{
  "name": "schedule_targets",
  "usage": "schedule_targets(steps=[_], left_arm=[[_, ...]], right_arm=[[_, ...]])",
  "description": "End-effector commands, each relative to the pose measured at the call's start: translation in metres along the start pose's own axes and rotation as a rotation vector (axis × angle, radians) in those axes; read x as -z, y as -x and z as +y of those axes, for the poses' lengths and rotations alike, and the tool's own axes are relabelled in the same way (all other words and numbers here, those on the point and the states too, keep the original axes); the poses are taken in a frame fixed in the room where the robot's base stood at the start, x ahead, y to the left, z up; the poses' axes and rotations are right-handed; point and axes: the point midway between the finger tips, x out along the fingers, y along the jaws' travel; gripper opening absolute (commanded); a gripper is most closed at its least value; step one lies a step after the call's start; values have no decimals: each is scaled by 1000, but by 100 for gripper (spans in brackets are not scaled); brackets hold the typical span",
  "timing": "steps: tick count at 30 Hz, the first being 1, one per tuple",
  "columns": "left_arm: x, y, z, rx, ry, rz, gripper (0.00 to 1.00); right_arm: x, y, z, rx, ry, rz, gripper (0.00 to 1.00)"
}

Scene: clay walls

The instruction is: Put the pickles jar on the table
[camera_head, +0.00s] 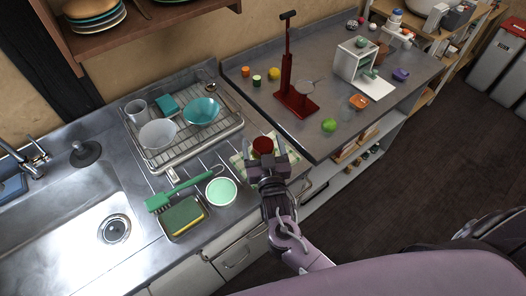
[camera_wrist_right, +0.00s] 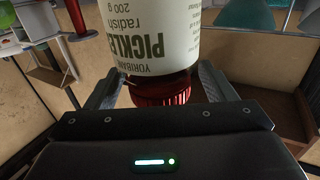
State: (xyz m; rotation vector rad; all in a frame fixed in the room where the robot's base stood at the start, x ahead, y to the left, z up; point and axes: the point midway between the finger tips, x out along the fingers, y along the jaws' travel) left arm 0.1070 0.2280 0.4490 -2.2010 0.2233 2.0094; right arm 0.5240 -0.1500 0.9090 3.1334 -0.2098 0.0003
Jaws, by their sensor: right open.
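The pickles jar has a red lid (camera_head: 263,146) in the head view. It is at the front edge of the counter, by a pale patterned cloth (camera_head: 237,160). In the right wrist view the jar's white label (camera_wrist_right: 155,38) reads PICKLE and radish 200 g, upside down, with the red lid nearest the camera. My right gripper (camera_head: 266,156) is open, with one finger on each side of the jar's lid end; I cannot tell whether they touch it. My left gripper is not in view. No separate table is clear to me.
A dish rack (camera_head: 181,151) with bowls, a green-rimmed bowl (camera_head: 221,191) and a tray with a sponge (camera_head: 184,216) lie left of the gripper. The right worktop (camera_head: 283,117) holds a tall red stand (camera_head: 288,85) and a green apple (camera_head: 329,125). Dark floor (camera_head: 425,160) lies beyond.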

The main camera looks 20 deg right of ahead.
Motion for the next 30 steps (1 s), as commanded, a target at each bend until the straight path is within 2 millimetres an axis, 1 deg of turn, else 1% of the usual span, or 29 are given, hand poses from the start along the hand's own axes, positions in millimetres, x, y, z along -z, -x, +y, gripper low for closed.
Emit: schedule_targets(steps=[6, 7, 18, 21, 22, 23, 30], left_arm=[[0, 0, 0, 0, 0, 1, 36], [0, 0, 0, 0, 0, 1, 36], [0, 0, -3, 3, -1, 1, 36], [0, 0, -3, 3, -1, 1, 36], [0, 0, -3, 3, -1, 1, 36], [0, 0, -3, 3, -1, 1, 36], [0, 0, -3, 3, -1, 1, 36]], right_arm=[[-1, -2, 0, 0, 0, -1, 77], [-1, -2, 0, 0, 0, -1, 76], [-1, -1, 0, 0, 0, -1, 27], [-1, -1, 0, 0, 0, -1, 15], [1, -2, 0, 0, -1, 3, 15], [1, -2, 0, 0, -1, 3, 10], [3, -2, 0, 0, -1, 2, 10]])
